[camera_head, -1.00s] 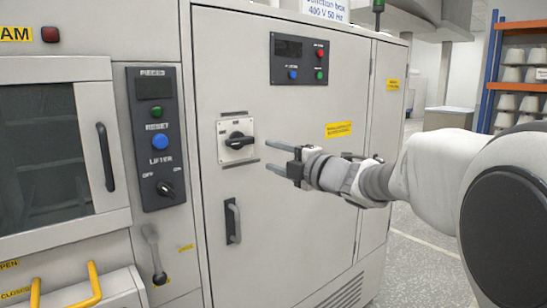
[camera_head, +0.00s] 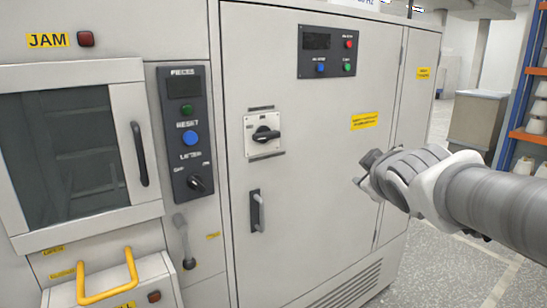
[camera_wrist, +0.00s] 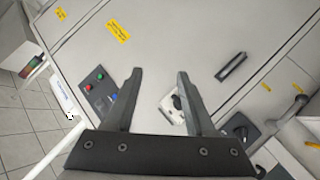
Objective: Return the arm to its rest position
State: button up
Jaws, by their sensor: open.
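My gripper (camera_head: 366,168) is in front of the grey cabinet door (camera_head: 320,205), to the right of the rotary switch, with nothing touching it. In the head view its fingers are foreshortened. In the wrist view my gripper (camera_wrist: 160,72) shows two parted dark fingers with nothing between them. The rotary switch (camera_head: 264,134) has a black handle lying roughly sideways on a white plate. It is partly hidden behind a finger in the wrist view (camera_wrist: 172,105). My arm stretches in from the right edge of the head view.
A control panel (camera_head: 328,50) and a door handle (camera_head: 257,211) are on the cabinet. To the left are the lifter panel (camera_head: 186,132), a windowed door (camera_head: 70,150) and a yellow handle (camera_head: 107,277). Open floor (camera_head: 455,270) lies at the right, before an orange-and-blue rack (camera_head: 535,100).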

jog(key=s+a+f+m+g+p, duration=0.1)
jog(key=s+f+m+g, duration=0.1)
jog(key=s, duration=0.5)
jog(key=s+a+f+m+g+y+p, duration=0.1)
jog(key=s+f+m+g+p, duration=0.1)
jog(key=s, duration=0.5)
jog(key=s+a+f+m+g+p, duration=0.1)
jog(key=s+f+m+g, duration=0.3)
jog(key=s, duration=0.4)
jog(key=shift+a+f, duration=0.4)
jog(key=shift+a, duration=0.15)
